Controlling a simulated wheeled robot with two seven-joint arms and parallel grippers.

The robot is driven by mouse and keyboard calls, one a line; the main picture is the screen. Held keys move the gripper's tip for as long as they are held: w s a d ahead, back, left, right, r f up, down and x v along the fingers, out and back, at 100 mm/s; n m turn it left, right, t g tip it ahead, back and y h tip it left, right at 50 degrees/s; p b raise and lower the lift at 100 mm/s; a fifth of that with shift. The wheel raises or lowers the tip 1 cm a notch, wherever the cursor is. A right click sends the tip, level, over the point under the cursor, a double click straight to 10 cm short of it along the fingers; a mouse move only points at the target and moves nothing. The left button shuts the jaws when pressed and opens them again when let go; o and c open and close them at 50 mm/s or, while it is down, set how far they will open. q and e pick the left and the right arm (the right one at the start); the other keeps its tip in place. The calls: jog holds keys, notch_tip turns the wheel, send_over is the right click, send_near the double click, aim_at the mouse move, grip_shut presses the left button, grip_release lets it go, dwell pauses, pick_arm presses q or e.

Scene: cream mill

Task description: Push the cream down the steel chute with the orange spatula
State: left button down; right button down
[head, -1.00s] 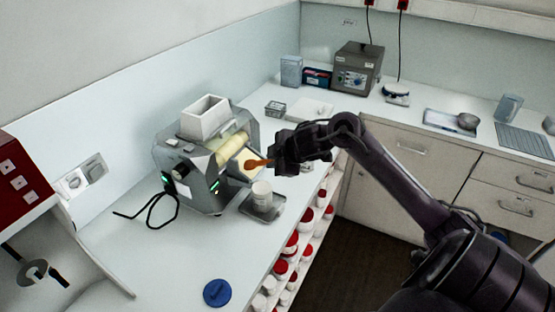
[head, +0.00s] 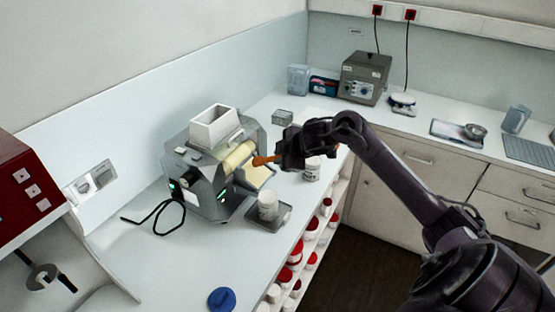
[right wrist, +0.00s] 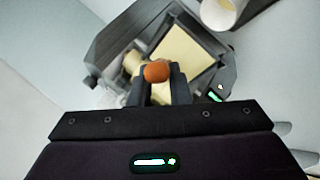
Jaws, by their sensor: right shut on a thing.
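The grey mill (head: 205,180) stands on the bench with pale rollers (head: 240,155). Its steel chute slopes down at the right side and carries a pale yellow sheet of cream (head: 260,177). The cream (right wrist: 187,57) also fills much of the chute in the right wrist view. My right gripper (head: 284,158) is shut on the orange spatula (head: 264,160), whose tip points left toward the rollers, above the chute. The spatula (right wrist: 156,72) shows as a round orange end between the fingers in the right wrist view; contact with the cream cannot be told. My left gripper is not in view.
A white jar (head: 268,203) stands on a small grey tray (head: 283,221) below the chute. A blue lid (head: 221,299) lies at the front. A red device (head: 28,190) stands at left.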

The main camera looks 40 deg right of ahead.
jog(key=shift+s+d+f+b, duration=0.6)
jog(key=shift+s+d+f, duration=0.6)
jog(key=shift+s, duration=1.5)
jog(key=w+p, duration=0.1)
jog(key=w+a+r+p, duration=0.1)
jog(key=w+r+p, duration=0.1)
jog(key=w, duration=0.1)
jog(key=shift+a, duration=0.35)
jog(key=shift+w+a+r, duration=0.1)
jog(key=shift+w+a, duration=0.3)
jog(key=shift+w, duration=0.35)
jog(key=shift+s, duration=0.1)
